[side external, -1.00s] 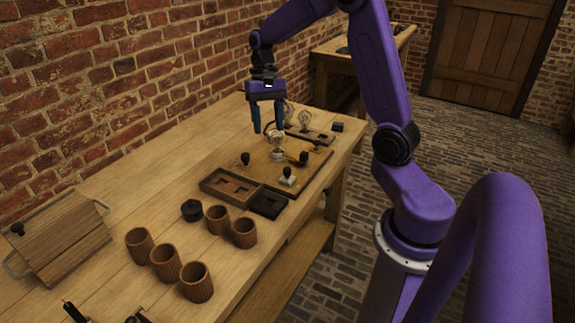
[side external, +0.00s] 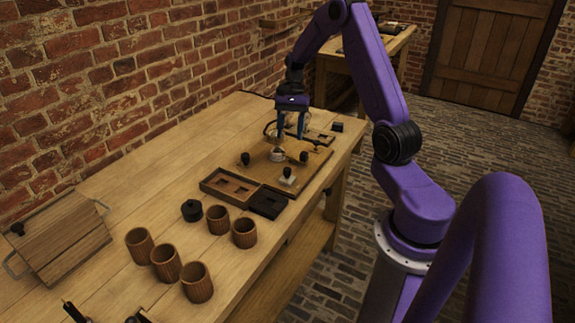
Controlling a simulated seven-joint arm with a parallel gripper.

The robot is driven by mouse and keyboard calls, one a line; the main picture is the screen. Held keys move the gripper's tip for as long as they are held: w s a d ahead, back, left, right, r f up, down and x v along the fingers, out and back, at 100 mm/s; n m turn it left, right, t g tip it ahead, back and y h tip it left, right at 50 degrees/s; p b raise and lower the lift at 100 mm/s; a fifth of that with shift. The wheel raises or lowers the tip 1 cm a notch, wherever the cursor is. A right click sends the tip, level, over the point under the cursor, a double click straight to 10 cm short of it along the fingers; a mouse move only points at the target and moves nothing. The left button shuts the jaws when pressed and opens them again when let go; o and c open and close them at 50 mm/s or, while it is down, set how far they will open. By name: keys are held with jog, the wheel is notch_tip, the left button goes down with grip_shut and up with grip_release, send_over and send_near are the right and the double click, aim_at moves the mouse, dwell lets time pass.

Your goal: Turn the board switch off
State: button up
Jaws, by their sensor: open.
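The wooden board (side external: 262,178) lies flat toward the far end of the bench. It carries a pale-based fitting with a dark knob (side external: 288,176) near its front edge, a dark knob on the left (side external: 245,158), another on the right (side external: 304,157), and a pale round fitting (side external: 278,155) between them. Which of these is the switch, and its position, I cannot tell. My gripper (side external: 290,136) points down with its blue fingers apart, over the far part of the board, behind the pale-based fitting. Its height above the board is unclear. The fingers partly hide the bulb area.
An open wooden tray (side external: 213,189) and a black tray (side external: 268,203) sit before the board. Several brown ribbed jars (side external: 197,282) and a black lidded pot (side external: 191,210) stand nearer. A wooden box-like panel (side external: 62,248) lies at left. The bench's left middle is clear.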

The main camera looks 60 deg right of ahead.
aim_at(287, 169)
jog(key=x, duration=1.1)
grip_shut()
